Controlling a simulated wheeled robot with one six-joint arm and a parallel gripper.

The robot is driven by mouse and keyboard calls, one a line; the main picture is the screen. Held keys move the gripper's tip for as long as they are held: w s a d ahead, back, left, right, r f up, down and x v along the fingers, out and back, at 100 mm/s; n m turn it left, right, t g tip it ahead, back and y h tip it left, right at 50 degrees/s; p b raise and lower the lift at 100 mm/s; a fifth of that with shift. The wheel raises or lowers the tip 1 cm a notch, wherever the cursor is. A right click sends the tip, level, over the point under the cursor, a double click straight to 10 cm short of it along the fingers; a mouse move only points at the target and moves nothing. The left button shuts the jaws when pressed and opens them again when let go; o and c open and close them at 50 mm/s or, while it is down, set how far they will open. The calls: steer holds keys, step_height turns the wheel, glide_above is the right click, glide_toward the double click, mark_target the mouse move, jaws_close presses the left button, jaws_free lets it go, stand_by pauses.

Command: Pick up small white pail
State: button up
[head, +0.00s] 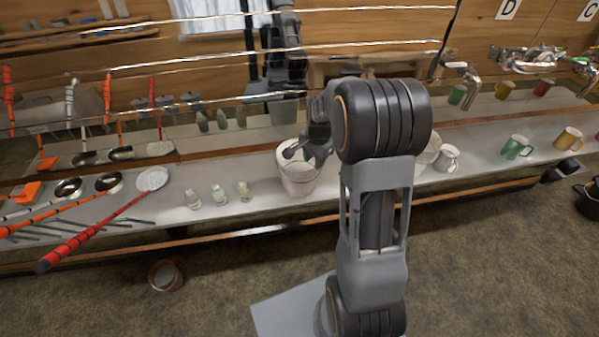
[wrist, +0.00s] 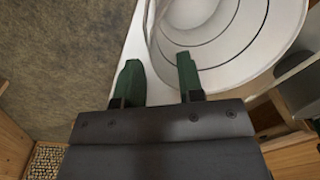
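A small white pail (head: 298,184) stands upright on the long grey shelf (head: 255,200), left of my arm in the head view. My gripper (head: 304,155) is at the pail's top and hides part of its rim. In the wrist view the round white pail (wrist: 238,72) fills the upper right, with ring lines inside it. The two green fingertips of my gripper (wrist: 159,76) are apart, with nothing visibly clamped between them. The right finger overlaps the pail's edge in the picture; the left one is outside it. I cannot tell whether either touches.
Small glass bottles (head: 219,195) stand left of the pail. Ladles and a red-handled skimmer (head: 150,180) lie farther left. A bucket (head: 165,275) stands on the floor.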

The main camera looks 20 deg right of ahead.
mark_target(313, 176)
steer(key=shift+w+f+p, duration=0.15)
steer(key=shift+f+p, duration=0.65)
steer(key=shift+f, duration=2.6)
steer(key=shift+c, duration=0.3)
jaws_close()
